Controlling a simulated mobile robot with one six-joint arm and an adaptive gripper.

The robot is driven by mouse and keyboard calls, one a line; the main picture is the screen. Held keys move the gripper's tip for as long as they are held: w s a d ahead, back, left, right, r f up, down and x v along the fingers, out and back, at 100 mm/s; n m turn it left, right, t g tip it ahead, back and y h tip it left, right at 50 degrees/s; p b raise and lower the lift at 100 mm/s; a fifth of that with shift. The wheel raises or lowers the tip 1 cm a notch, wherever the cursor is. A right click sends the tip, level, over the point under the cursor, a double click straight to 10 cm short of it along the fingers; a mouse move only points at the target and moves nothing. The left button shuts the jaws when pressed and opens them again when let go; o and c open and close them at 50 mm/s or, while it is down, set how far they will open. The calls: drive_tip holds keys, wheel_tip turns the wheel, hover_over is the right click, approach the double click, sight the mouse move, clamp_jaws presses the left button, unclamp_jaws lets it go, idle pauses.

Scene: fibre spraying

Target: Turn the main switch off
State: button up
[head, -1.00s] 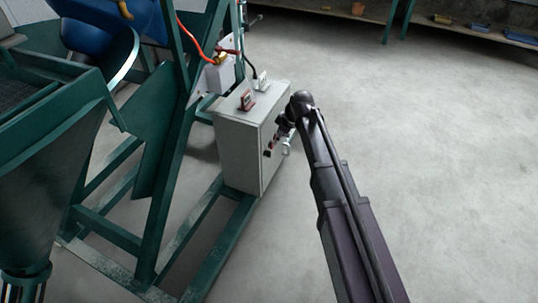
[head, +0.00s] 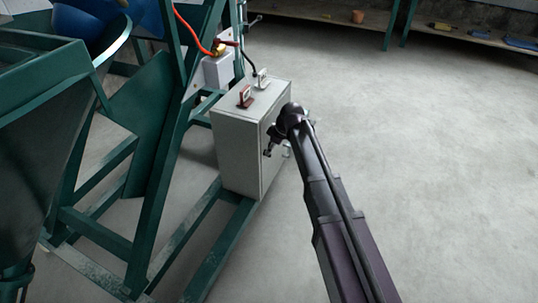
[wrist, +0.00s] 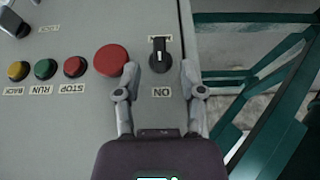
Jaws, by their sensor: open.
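The main switch (wrist: 160,55) is a black rotary knob with a white mark, on the grey control box face (wrist: 90,110) in the wrist view. Its handle stands upright in the picture, with an ON label below it. My gripper (wrist: 158,69) is open, its two fingers on either side of the knob's lower part, apart from it as far as I can tell. In the head view the grey control box (head: 235,150) stands on a green frame, and my gripper (head: 273,144) is at its right face. The switch is hidden there.
Left of the knob are a large red button (wrist: 111,60), a red STOP button (wrist: 75,66), a green RUN button (wrist: 45,68) and a yellow BACK button (wrist: 18,70). Green machine beams (head: 165,170) stand left of the box. The floor (head: 430,150) on the right is clear.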

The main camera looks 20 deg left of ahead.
drive_tip(key=shift+b+x, duration=0.55)
drive_tip(key=shift+x, duration=0.3)
clamp_jaws()
drive_tip(key=shift+a, duration=0.1)
drive_tip(key=shift+s, duration=0.1)
